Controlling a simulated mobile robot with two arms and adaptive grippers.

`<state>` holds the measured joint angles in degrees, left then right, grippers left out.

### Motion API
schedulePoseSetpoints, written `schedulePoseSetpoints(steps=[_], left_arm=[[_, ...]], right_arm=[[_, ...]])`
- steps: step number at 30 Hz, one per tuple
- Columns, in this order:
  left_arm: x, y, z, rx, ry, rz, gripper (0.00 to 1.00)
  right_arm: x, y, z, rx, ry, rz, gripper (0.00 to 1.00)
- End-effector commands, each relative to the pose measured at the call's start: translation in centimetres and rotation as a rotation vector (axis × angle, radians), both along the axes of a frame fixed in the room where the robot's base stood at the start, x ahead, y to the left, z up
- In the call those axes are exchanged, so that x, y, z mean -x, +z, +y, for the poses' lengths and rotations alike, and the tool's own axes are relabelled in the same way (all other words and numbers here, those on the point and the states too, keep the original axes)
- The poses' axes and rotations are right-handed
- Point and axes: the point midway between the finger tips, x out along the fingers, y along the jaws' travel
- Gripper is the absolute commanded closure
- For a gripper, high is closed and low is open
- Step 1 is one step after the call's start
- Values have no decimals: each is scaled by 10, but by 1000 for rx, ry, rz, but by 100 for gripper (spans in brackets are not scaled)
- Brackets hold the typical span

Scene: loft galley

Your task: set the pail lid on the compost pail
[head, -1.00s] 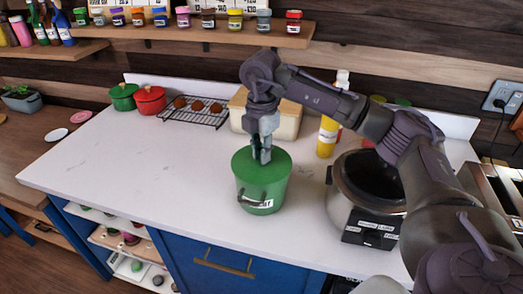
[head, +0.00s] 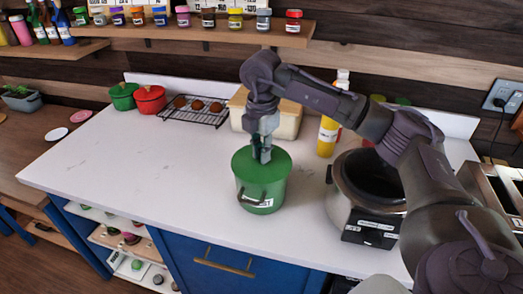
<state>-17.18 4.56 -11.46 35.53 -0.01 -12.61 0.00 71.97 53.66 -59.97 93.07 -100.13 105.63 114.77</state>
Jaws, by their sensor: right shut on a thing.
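The green compost pail (head: 262,194) stands upright on the white counter, with a dark handle and a partly covered white label on its front. The green pail lid (head: 244,161) lies level over the pail's mouth. From this angle I cannot tell whether it rests fully on the rim. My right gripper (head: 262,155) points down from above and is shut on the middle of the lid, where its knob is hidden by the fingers. My left gripper is not in view.
A rice cooker (head: 370,205) stands close to the right of the pail. A yellow bottle (head: 328,136) and a cream bin (head: 287,122) stand behind. A cooling rack (head: 195,110) and red pot (head: 149,99) are at the back left. The counter's left front is clear.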

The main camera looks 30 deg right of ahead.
Motion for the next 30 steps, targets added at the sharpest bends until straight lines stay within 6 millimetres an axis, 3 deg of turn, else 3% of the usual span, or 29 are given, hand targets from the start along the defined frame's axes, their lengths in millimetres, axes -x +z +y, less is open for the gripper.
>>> schedulePoseSetpoints(steps=[12, 13, 18, 24, 29, 30], left_arm=[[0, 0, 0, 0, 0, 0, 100], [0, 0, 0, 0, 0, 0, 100], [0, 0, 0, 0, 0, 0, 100], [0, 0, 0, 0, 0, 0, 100], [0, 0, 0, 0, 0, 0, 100], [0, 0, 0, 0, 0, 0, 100]], right_arm=[[0, -1, 0, 0, 1, 1, 100], [0, -2, 0, 0, 1, 1, 80], [0, -1, 0, 0, 1, 1, 53], [0, -1, 0, 0, 0, 0, 53], [0, -1, 0, 0, 0, 1, 28], [0, -1, 0, 0, 0, 0, 28]])
